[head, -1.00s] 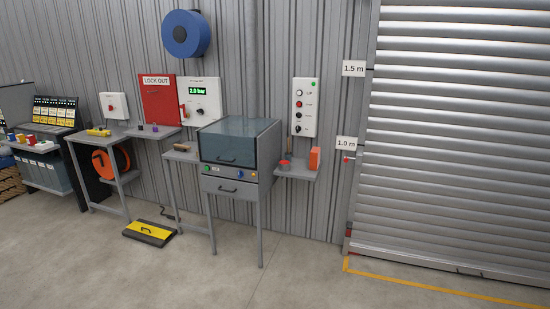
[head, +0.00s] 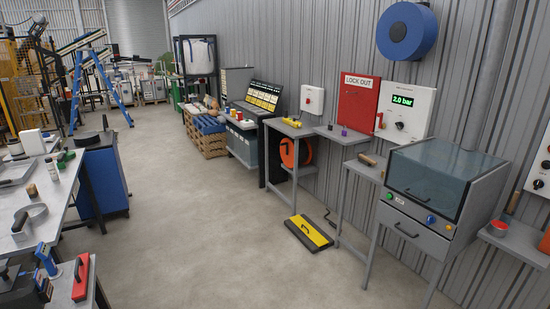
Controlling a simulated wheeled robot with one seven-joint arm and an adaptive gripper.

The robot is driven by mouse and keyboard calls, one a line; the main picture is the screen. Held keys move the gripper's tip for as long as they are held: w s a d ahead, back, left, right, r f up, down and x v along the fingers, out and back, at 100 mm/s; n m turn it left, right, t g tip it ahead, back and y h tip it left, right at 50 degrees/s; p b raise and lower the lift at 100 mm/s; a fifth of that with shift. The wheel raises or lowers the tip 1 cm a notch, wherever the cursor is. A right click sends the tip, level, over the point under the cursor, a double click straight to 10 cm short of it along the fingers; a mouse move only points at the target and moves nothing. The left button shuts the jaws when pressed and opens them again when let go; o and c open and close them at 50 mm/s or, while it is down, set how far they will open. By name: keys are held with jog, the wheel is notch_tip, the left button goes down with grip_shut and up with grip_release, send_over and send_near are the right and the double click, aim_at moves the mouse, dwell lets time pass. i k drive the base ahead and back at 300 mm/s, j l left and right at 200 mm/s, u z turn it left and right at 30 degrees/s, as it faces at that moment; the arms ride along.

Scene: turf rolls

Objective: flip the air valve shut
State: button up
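The air panel (head: 404,112) is a white box on the corrugated wall, right of centre in the head view. Its green display reads 2.0 bar, and a dark knob sits below the display. A red lever handle (head: 379,121) stands upright at the panel's left edge, beside the red lock-out board; it looks like the air valve, but its exact setting is too small to tell. My gripper is not in view.
The grey cabinet with a clear lid (head: 440,185) stands in front of the wall, right of the panel. A yellow-black pedal (head: 309,233) lies on the floor. Benches with tools line the left side. The concrete aisle (head: 215,215) between is clear.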

aim_at(380, 115)
jog(key=i+j, duration=0.1)
jog(key=i, duration=0.35)
jog(key=i+z, duration=0.1)
jog(key=i, duration=0.3)
jog(key=i+j+z, duration=0.1)
jog(key=i, duration=0.35)
jog(key=i+j+z, duration=0.3)
jog(key=i+z, duration=0.15)
jog(key=i+j+z, duration=0.45)
jog(key=i+j, duration=0.05)
jog(key=i, duration=0.1)
